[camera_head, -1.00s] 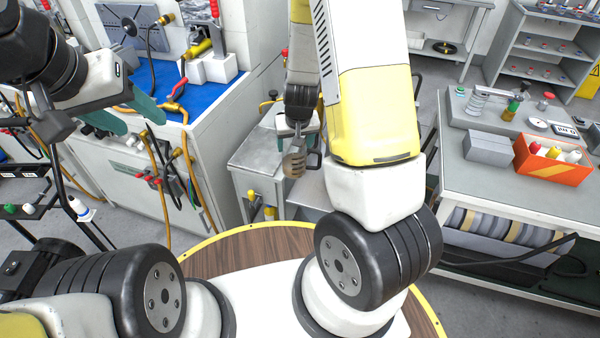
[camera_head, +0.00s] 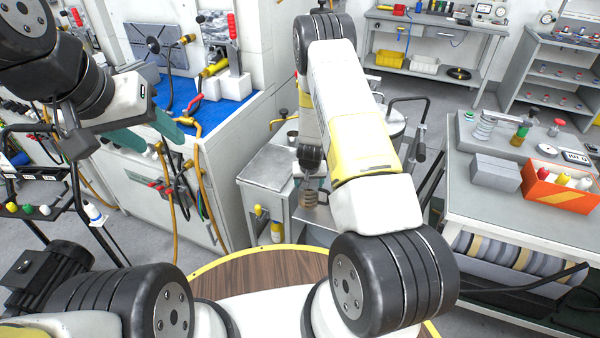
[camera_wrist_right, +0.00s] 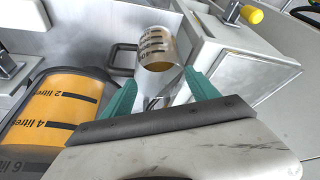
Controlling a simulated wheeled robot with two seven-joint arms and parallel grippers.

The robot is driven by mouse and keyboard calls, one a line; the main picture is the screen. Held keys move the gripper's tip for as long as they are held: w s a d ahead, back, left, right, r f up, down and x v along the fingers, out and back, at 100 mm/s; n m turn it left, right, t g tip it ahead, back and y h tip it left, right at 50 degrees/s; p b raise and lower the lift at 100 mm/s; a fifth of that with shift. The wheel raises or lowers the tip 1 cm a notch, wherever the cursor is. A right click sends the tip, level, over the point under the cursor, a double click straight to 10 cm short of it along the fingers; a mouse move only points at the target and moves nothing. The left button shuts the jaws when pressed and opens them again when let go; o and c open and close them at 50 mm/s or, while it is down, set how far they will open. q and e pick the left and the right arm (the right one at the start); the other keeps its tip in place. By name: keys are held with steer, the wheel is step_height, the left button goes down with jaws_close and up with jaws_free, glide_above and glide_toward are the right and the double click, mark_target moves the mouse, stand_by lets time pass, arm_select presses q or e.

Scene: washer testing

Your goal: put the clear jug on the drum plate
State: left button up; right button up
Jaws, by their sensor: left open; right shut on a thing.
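The clear jug (camera_wrist_right: 158,48), a small see-through cylinder with dark markings and a brownish tint, is between the green fingertips of my right gripper (camera_wrist_right: 162,76), which is shut on it. In the head view the jug (camera_head: 309,197) hangs below my right wrist in front of a grey metal bench. A round grey plate (camera_head: 393,121), possibly the drum plate, shows behind my right arm; the arm hides part of it. My left gripper (camera_head: 150,135) is open and empty at the left, in front of the white cabinet with the blue mat.
A larger orange-filled container with litre marks (camera_wrist_right: 55,112) stands left of the jug in the wrist view. The grey bench (camera_head: 268,168) is close by. A black handle (camera_head: 420,150) rises beside the round plate. A table with an orange box (camera_head: 560,188) is at right.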

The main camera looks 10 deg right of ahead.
mark_target(314, 195)
steer(key=shift+f, duration=2)
steer(key=o, duration=1.7)
steer(key=shift+f, duration=0.15)
